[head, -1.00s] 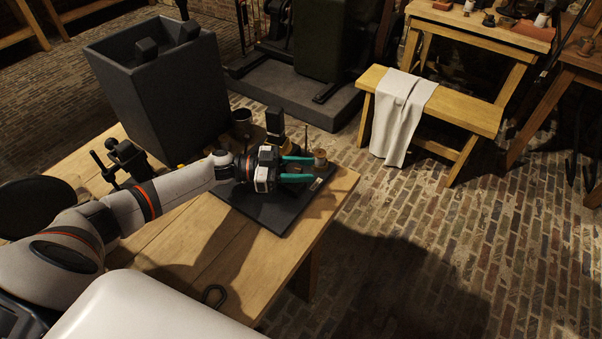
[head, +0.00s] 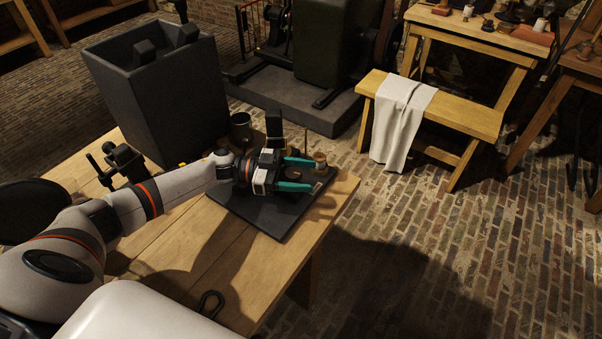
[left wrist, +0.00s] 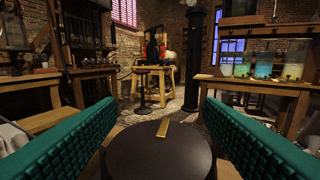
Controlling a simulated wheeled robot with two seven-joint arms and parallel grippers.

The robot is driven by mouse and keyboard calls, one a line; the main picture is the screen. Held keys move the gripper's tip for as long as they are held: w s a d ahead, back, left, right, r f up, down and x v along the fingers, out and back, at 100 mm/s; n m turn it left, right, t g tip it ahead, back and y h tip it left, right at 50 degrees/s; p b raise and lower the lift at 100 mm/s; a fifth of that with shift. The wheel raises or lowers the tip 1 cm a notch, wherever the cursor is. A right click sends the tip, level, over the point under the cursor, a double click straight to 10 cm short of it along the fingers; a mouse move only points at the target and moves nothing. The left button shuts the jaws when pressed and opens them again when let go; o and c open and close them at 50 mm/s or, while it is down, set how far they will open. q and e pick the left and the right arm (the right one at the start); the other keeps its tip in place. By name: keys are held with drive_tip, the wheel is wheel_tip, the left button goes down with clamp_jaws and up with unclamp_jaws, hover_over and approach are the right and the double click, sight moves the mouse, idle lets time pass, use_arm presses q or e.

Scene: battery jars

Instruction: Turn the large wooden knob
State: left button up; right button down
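The large knob shows in the left wrist view as a dark round disc (left wrist: 160,155) with a brass pointer strip on top. In the head view it is a small dark brown round shape (head: 294,174) on a black board (head: 283,217) on the wooden table. My left gripper (head: 304,175) is open, its two teal fingers spread, one on each side of the knob. In the left wrist view the fingers flank the disc; I cannot tell whether they touch it. My right gripper is not in view.
A small wooden spool-like post (head: 320,161) stands just beyond the fingertips. A dark cup (head: 241,127) and a tall dark bin (head: 160,100) stand behind my left arm. A black loop (head: 210,303) lies at the table's front.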

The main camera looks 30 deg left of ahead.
use_arm(q)
drive_tip(key=shift+r, duration=0.1)
drive_tip(key=b+v, duration=0.1)
drive_tip(key=v, duration=0.5)
drive_tip(key=shift+s+a+b, duration=0.1)
drive_tip(key=shift+a+b, duration=0.2)
drive_tip(key=shift+s+a, duration=0.15)
drive_tip(key=shift+a, duration=0.3)
